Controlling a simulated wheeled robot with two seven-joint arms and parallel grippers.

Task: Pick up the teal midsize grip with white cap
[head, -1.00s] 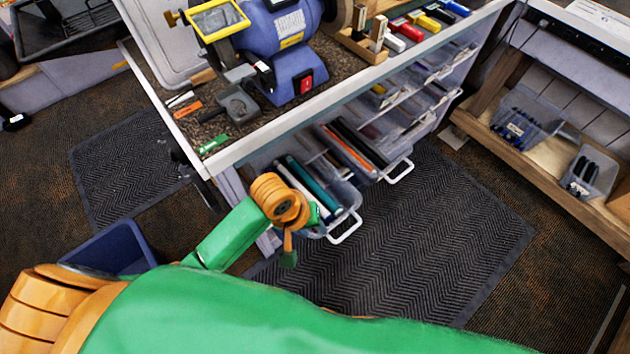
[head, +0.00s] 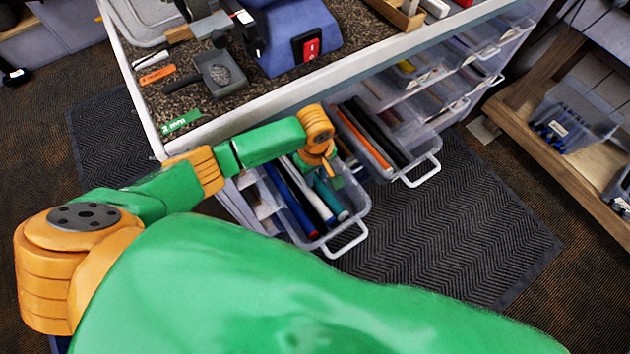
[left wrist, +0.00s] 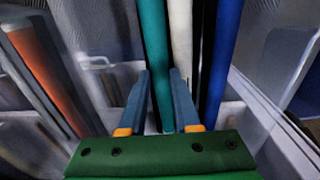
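The teal grip (head: 330,197) lies in an open clear drawer bin (head: 362,206) under the workbench, beside white, black and blue grips. In the left wrist view the teal grip (left wrist: 155,50) runs lengthwise between and beyond the fingers of my left gripper (left wrist: 161,72), with the white grip (left wrist: 182,45) close on its right. The left gripper (head: 330,170) reaches down over the bin and hides part of the teal grip. Its fingers are apart, with nothing clearly clamped. I cannot make out the cap clearly. My right gripper is not in view.
A blue grip (left wrist: 224,50) lies right of the white one in the wrist view. A neighbouring open bin (head: 425,172) holds orange and black grips. The workbench edge (head: 290,95) runs close above my left forearm. The dark floor mat (head: 480,220) is clear.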

